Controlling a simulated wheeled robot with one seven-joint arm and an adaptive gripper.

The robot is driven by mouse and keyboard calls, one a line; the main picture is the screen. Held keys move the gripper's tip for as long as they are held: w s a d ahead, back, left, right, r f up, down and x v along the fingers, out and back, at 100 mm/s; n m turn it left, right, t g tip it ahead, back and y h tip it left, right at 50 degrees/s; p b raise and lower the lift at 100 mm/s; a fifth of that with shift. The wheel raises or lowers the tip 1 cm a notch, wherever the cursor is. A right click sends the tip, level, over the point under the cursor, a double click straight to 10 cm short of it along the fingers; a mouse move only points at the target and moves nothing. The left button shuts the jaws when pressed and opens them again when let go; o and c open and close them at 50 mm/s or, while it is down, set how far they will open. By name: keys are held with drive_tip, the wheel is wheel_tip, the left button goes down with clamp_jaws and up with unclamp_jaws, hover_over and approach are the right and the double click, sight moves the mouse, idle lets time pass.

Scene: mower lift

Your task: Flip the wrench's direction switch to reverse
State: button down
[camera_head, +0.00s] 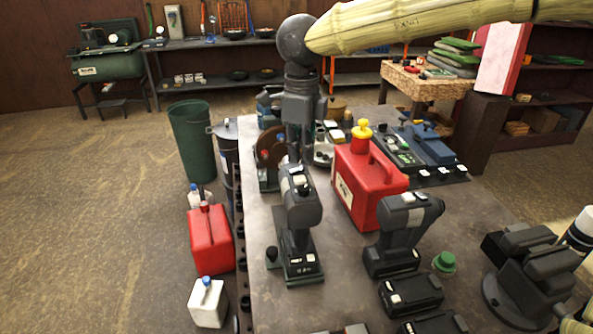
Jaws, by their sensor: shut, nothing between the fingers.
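A black and grey cordless power tool (298,205), which looks like the wrench, stands upright on a dark base on the metal bench. My gripper (297,158) points down just behind and above the tool's top, shut and empty. Whether its tips touch the tool is unclear. A second, similar black tool (405,225) stands upright to the right.
A red fuel can (365,185) with a yellow cap stands close right of my gripper. Black battery packs (410,292), a green cap (444,262) and a dark vise (530,280) occupy the bench's right front. A bare strip of bench (338,265) lies between the two tools.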

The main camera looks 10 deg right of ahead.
sight(301, 168)
drive_tip(key=shift+f, duration=1.05)
idle(0.9)
drive_tip(key=shift+r+p, duration=3.55)
drive_tip(key=shift+p, duration=0.4)
